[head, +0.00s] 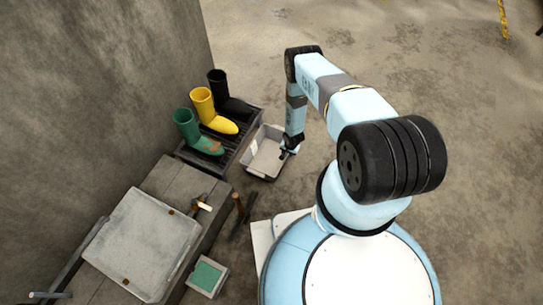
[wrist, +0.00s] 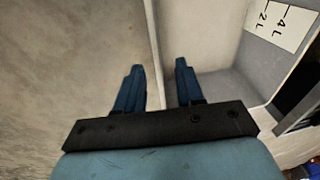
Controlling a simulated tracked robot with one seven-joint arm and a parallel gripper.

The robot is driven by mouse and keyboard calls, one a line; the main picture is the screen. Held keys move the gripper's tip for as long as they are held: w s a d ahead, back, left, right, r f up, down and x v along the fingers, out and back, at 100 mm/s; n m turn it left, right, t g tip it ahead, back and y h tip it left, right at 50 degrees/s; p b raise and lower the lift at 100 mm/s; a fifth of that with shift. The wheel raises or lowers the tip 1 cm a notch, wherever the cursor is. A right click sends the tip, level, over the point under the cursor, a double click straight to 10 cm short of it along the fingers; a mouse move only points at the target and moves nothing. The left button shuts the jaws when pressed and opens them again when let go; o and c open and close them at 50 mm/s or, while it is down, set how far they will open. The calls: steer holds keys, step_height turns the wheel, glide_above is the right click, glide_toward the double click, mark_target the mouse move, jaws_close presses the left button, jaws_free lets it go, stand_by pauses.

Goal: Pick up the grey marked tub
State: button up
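The grey marked tub (head: 268,158) stands on the floor beside the boot rack and looks empty. In the wrist view its light grey wall and inside (wrist: 222,85) fill the middle and right, and a white label (wrist: 278,20) reads 2 L and 4 L. My gripper (head: 288,153) is at the tub's right side in the head view. In the wrist view my gripper (wrist: 158,85) is open, with one blue finger over the floor outside and the other over the inside. The tub's wall runs between them. I cannot tell whether either finger touches it.
A dark rack (head: 235,138) with green (head: 192,130), yellow (head: 207,108) and black boots (head: 224,92) stands left of the tub. A grey bench (head: 185,180) bears a pale slab (head: 140,245). A green-topped box (head: 207,277) is beside it. Floor right of the tub is clear.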

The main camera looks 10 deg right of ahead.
steer(key=shift+w+a+f, duration=0.1)
steer(key=shift+w+f, duration=0.05)
steer(key=shift+f, duration=1.2)
steer(key=shift+w+f, duration=0.15)
steer(key=shift+f, duration=1.2)
jaws_close()
